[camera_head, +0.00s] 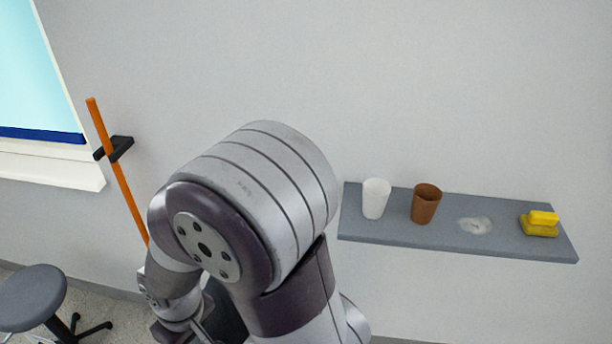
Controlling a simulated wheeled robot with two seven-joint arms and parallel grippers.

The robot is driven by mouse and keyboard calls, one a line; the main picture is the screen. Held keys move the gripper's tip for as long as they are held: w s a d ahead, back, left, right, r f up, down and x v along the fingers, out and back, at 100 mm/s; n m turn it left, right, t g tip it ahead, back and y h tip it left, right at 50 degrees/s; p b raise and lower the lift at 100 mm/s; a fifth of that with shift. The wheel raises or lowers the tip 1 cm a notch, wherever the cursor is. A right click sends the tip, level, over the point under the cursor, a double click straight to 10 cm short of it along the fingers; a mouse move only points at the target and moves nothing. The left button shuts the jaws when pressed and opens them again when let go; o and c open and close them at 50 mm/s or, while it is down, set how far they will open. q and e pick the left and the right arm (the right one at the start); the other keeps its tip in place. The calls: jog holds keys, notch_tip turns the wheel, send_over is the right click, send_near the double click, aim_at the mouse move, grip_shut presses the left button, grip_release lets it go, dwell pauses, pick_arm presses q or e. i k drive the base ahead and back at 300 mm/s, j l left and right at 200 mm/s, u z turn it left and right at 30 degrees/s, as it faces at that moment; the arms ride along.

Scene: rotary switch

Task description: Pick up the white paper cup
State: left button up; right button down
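The white paper cup (376,198) stands upright at the left end of a grey wall shelf (400,232). A brown cup (426,204) stands upright just to its right, with a small gap between them. One of my arms fills the lower middle of the view, left of the shelf and apart from the white cup. I cannot tell which arm it is. No gripper fingers show clearly; the wrist end runs down to the bottom edge, partly hidden behind the arm. Nothing is touching the white cup.
Right of the cups the shelf holds a whitish, see-through item (475,225) and a stacked yellow object (540,223). An orange pole (118,172) in a black wall clip (119,149) stands left of the arm. A dark stool (32,296) is at lower left. Space above the shelf is clear.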

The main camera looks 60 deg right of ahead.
aim_at(376, 191)
jog(key=z, duration=2.5)
